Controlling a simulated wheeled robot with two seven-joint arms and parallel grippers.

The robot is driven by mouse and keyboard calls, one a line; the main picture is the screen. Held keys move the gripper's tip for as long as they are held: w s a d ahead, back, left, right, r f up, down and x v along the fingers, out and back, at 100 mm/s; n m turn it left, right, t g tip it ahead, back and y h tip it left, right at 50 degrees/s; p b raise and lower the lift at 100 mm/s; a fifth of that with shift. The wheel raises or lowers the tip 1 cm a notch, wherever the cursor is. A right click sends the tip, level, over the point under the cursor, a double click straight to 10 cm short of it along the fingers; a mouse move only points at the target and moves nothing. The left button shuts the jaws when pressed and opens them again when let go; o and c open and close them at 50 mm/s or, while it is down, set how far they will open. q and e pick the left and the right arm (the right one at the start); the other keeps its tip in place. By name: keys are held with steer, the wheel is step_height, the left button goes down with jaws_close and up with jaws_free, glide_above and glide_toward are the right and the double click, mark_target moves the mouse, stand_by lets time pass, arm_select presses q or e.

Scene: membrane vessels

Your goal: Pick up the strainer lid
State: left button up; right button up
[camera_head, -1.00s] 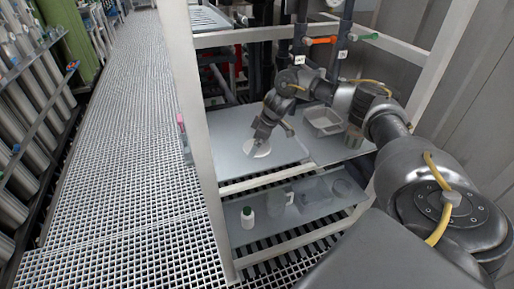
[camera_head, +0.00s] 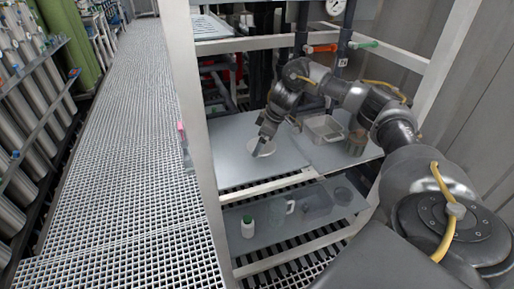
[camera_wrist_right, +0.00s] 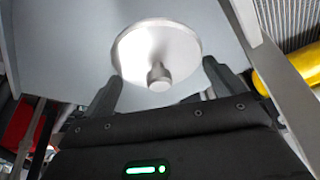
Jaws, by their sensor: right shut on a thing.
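The strainer lid (camera_head: 266,149) is a pale round disc over the grey upper shelf panel, left of the metal tray. In the right wrist view the lid (camera_wrist_right: 185,46) is a bright disc with a knob (camera_wrist_right: 158,74) at its middle. My right gripper (camera_head: 261,147) points down at the lid. In the right wrist view its fingers (camera_wrist_right: 160,85) lie on either side of the knob, and it is shut on the lid. I cannot tell whether the lid is clear of the panel. My left gripper is not in view.
An open metal tray (camera_head: 323,130) and a brownish container (camera_head: 355,143) stand right of the lid. A pale frame post (camera_head: 205,150) rises at the left; walkway grating lies beyond.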

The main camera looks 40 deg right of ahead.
mark_target(270, 150)
steer(key=s+r, duration=0.2)
steer(key=r, duration=0.1)
steer(key=s+r, duration=0.1)
steer(key=s, duration=0.1)
steer(key=shift+d+r, duration=0.25)
steer(key=shift+d, duration=0.1)
steer(key=s+r+p, duration=0.1)
steer(key=s+r, duration=0.2)
steer(key=s, duration=0.5)
steer(key=shift+d+r, duration=0.2)
steer(key=shift+d, duration=0.2)
steer(key=shift+s, duration=0.1)
